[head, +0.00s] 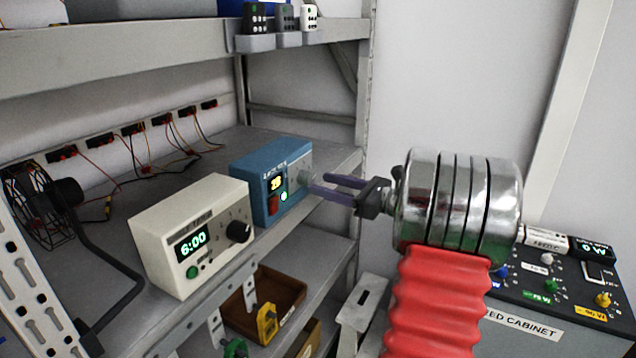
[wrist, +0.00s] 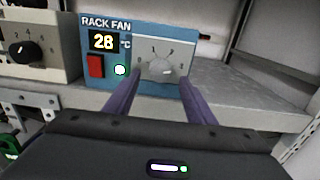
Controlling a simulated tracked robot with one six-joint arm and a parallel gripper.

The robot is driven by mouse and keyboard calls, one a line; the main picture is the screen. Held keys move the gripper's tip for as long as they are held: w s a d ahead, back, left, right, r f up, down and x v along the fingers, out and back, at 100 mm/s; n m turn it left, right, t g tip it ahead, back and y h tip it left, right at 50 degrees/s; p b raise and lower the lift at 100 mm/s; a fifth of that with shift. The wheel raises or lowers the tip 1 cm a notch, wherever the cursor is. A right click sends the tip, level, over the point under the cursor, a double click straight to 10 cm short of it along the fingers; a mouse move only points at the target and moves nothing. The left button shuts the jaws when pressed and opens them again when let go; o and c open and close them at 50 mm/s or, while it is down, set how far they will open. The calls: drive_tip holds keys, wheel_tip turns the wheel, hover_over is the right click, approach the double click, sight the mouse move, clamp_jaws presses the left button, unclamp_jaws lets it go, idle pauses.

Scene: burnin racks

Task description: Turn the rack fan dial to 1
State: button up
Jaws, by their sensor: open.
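The rack fan box (head: 246,187) is blue and stands on the middle shelf. In the wrist view, the rack fan box (wrist: 89,61) carries the label RACK FAN, a display reading 28 °C, a red switch (wrist: 96,66) and a lit green-white lamp (wrist: 120,70). Its grey dial (wrist: 160,70) is on a light scale plate at the right of the front; the exact pointer position is hard to read. My gripper (wrist: 160,92) is open, its two purple fingers pointing at the dial, one low on each side. In the head view my gripper (head: 318,186) is close to the box front; contact with the dial is unclear.
A cream timer box (head: 190,235) showing 6:00, with a black knob (head: 238,232), stands left of the blue box. A wire fan (head: 40,205) is at far left. A dark control cabinet (head: 560,300) stands at right. Bare shelf (wrist: 235,95) lies right of the blue box.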

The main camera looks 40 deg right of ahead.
sight(311, 180)
drive_tip(key=shift+x, duration=1.7)
drive_tip(key=shift+c, duration=0.5)
drive_tip(key=shift+d, duration=0.1)
drive_tip(key=c, duration=0.9)
drive_tip(key=shift+c, duration=0.2)
